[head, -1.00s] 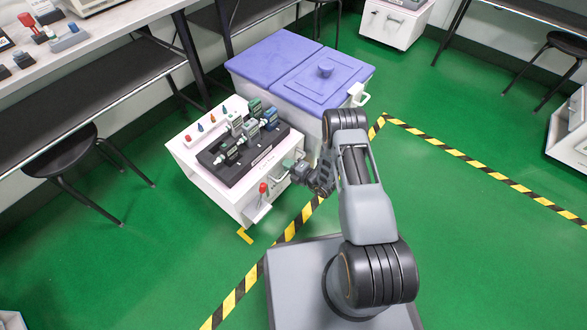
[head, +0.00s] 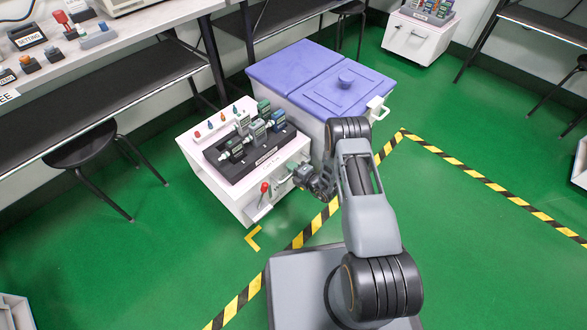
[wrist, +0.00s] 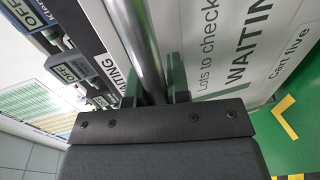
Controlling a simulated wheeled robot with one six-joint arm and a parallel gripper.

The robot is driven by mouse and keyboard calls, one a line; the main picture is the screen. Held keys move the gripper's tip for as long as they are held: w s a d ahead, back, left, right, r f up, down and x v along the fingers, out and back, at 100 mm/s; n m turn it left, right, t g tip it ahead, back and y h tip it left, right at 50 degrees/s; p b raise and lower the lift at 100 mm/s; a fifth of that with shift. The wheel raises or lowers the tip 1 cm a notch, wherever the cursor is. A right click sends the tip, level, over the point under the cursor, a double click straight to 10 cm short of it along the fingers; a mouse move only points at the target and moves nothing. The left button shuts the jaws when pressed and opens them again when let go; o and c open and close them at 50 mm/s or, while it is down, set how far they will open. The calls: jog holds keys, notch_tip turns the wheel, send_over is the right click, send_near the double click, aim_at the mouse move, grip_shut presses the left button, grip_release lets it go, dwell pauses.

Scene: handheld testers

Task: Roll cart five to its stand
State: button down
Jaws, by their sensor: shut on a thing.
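Cart five (head: 205,172) is a white cart beside the purple-lidded bin, its name printed on the front panel in the wrist view (wrist: 293,58). It carries a black rack (head: 232,172) of handheld testers. My gripper (head: 302,174) is at the cart's front edge. In the wrist view my gripper (wrist: 158,88) is shut around a round metal handle bar (wrist: 138,40) on the cart. A yellow corner mark (head: 253,240) lies on the floor just in front of the cart. I cannot tell which place is its stand.
The white bin with purple lids (head: 320,78) stands close behind the cart. A black stool (head: 82,150) and bench are at the left. A red-knobbed lever (head: 264,188) is on the cart's front. Striped floor tape (head: 300,240) runs nearby; green floor is open at right.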

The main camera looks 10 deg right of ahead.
jog(key=c, duration=1.3)
grip_release()
jog(key=shift+a, duration=0.35)
jog(key=shift+o, duration=1)
jog(key=shift+w+d+r, duration=0.1)
jog(key=shift+w+d+r, duration=0.1)
jog(key=shift+d, duration=0.15)
jog(key=p+v, duration=0.4)
jog(key=v, duration=0.9)
jog(key=shift+s, duration=0.5)
